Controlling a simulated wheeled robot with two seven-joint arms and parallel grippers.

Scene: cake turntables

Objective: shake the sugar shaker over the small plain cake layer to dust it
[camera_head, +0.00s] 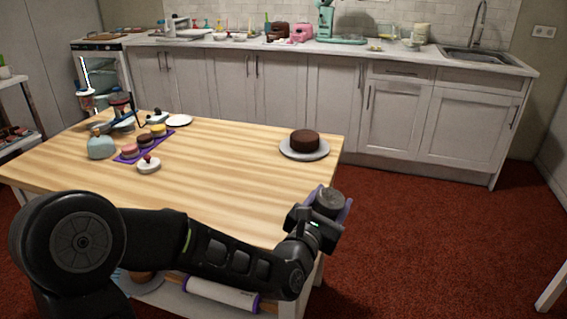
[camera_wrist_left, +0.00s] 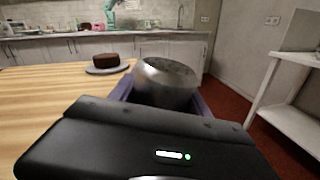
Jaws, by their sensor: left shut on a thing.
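My left gripper (camera_head: 327,212) is at the near right corner of the table, shut on a grey metal shaker (camera_head: 329,202). In the left wrist view the shaker (camera_wrist_left: 168,80) stands up between the purple-grey fingers (camera_wrist_left: 165,95), its speckled round top facing up. A dark brown round cake (camera_head: 305,140) sits on a pale round stand (camera_head: 304,150) at the table's right side. The cake also shows in the left wrist view (camera_wrist_left: 105,61). The shaker is nearer to me and apart from the cake. I cannot pick out a plain cake layer with certainty. My right gripper is not in view.
The wooden table (camera_head: 225,160) is clear in its middle. At its left are a purple mat (camera_head: 130,157) with small coloured cakes, a pale blue bottle (camera_head: 101,147), a white piece with a red top (camera_head: 149,165) and a white plate (camera_head: 178,120). Counters line the back wall.

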